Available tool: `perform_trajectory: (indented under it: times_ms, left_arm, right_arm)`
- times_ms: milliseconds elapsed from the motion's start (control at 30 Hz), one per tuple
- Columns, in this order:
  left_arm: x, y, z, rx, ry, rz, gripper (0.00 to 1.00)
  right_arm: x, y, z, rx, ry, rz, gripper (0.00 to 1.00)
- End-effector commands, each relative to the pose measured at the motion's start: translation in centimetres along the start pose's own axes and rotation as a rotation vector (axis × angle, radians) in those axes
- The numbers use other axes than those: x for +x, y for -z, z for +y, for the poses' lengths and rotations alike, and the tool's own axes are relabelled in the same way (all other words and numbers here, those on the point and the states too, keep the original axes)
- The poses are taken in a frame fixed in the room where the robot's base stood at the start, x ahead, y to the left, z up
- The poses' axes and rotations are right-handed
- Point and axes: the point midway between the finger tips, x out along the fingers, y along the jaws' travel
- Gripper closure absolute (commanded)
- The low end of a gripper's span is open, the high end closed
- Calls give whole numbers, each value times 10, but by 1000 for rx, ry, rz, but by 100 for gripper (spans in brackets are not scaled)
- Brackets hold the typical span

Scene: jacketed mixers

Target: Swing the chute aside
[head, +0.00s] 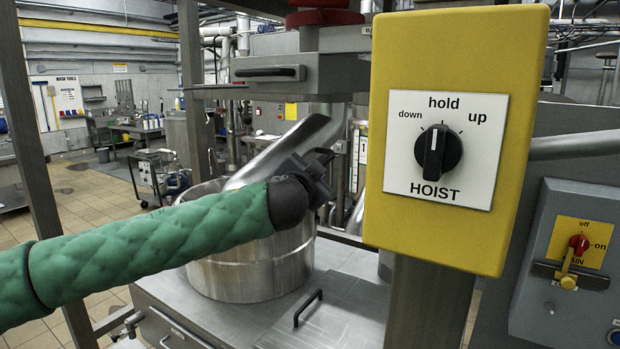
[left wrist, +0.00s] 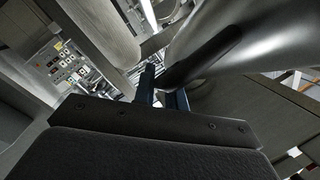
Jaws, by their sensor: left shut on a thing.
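The chute (head: 282,150) is a shiny metal trough that slopes down to the left over the steel mixer bowl (head: 255,272). In the left wrist view the chute (left wrist: 268,38) is a smooth grey curve at the upper right, with a dark bar-like handle (left wrist: 212,52) along it. My left gripper (head: 322,168) is at the chute's right side, in front of it, at the end of my green-sleeved arm. In the left wrist view its blue-black fingers (left wrist: 165,97) are shut on the dark handle. The fingertips are partly hidden in the head view. My right gripper is not in view.
A yellow hoist box (head: 455,235) with a black knob (head: 438,152) stands close at right. A grey switch box (head: 572,265) is beyond it. A grey upright (head: 40,165) is at left. The mixer's grey deck (head: 345,300) carries a black handle (head: 307,308).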

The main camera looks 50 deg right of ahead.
Motion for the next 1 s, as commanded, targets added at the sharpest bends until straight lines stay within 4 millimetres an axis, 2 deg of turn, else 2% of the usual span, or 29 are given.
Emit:
perform_trajectory:
  times_ms: [467,500,600,1000]
  left_arm:
    - [0,5,0,-2,8,-1,100]
    - [0,5,0,-2,8,-1,85]
    - [0,4,0,-1,8,-2,66]
    - [-3,1,1,-2,7,-4,66]
  right_arm:
    - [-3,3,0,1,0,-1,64]
    - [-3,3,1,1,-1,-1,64]
    - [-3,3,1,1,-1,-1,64]
    - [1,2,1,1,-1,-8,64]
